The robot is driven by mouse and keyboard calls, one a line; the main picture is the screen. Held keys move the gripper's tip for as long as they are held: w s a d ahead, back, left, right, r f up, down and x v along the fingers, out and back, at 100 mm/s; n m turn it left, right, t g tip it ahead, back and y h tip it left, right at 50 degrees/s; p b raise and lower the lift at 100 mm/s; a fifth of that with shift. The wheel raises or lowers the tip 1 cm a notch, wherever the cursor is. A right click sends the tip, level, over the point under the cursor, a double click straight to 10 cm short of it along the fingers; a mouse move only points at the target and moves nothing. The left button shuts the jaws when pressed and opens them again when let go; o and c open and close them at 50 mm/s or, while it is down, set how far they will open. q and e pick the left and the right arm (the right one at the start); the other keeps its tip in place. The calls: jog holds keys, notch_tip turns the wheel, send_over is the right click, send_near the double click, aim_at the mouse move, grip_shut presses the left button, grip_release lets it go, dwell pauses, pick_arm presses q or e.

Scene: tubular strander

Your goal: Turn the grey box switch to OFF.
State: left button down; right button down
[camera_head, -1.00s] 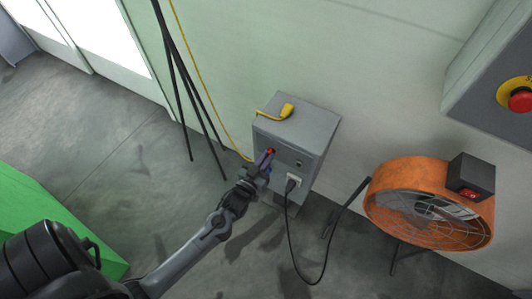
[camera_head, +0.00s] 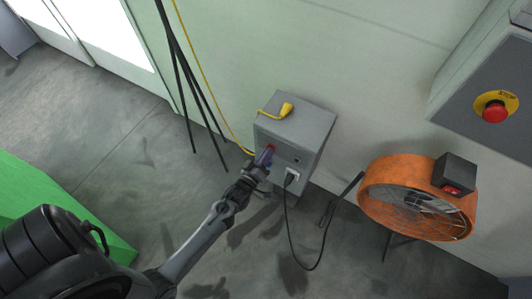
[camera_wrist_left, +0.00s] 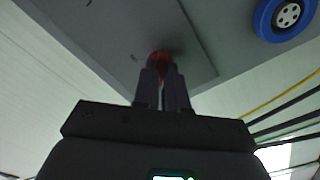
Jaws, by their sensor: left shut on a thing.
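In the left wrist view the red switch (camera_wrist_left: 160,57) shows between and just beyond the fingertips (camera_wrist_left: 162,75). Which position the switch is in cannot be read. My right gripper is not in view.
A yellow plug (camera_head: 287,109) lies on the box top. A black cable runs from a white plug (camera_head: 291,178) on the box front. An orange fan (camera_head: 415,198) stands at right. A blue round socket (camera_wrist_left: 285,15) shows near the fingers in the wrist view.

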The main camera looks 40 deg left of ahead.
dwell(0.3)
pick_arm(q)
jog(key=c, duration=1.2)
grip_release()
jog(key=shift+s, duration=0.1)
jog(key=p+v, duration=0.2)
jog(key=v, duration=0.8)
jog(key=shift+s+p, duration=0.35)
